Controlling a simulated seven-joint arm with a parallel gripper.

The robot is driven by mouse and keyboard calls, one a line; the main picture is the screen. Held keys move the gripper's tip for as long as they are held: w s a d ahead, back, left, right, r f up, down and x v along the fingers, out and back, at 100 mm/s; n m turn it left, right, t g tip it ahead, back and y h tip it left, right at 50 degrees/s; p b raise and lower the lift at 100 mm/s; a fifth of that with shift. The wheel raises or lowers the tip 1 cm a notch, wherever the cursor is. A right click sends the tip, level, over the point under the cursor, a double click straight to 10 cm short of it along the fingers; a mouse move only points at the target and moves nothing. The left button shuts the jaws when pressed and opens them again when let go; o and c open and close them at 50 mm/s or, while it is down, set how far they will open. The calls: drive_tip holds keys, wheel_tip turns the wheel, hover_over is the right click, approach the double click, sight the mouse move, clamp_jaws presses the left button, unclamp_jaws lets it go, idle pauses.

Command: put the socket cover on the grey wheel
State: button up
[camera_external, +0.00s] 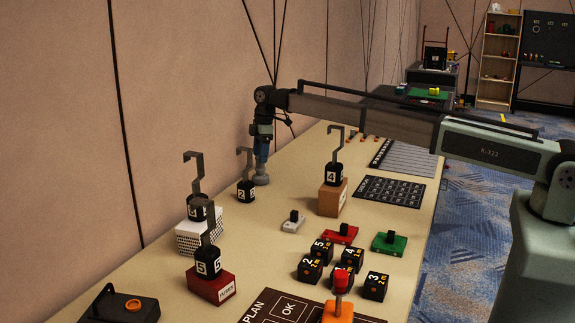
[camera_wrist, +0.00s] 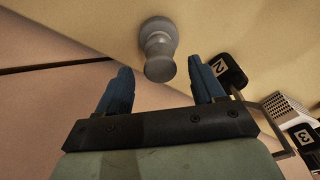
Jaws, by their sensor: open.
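A grey, rounded, knob-like piece (camera_external: 261,178) stands on the table near the wall, directly below my gripper (camera_external: 262,153). In the wrist view the grey piece (camera_wrist: 158,45) has a narrow neck and a wider round end, and it lies just ahead of the gap between the blue fingers of my gripper (camera_wrist: 160,64). My gripper is open, one finger to each side, and holds nothing. I cannot tell whether this grey piece is the wheel or the socket cover, and no other thing is clearly either one.
A black hooked weight marked 2 (camera_external: 246,190) stands close to the right of my gripper in the wrist view. Other hooked weights stand on a white box (camera_external: 200,236), a red box (camera_external: 211,287) and a brown box (camera_external: 332,201). Several black numbered cubes (camera_external: 345,257) lie nearer the front.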

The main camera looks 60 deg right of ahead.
wheel_tip(320, 180, up, 8)
drive_tip(key=shift+s+d, duration=0.35)
drive_tip(key=shift+r, duration=0.1)
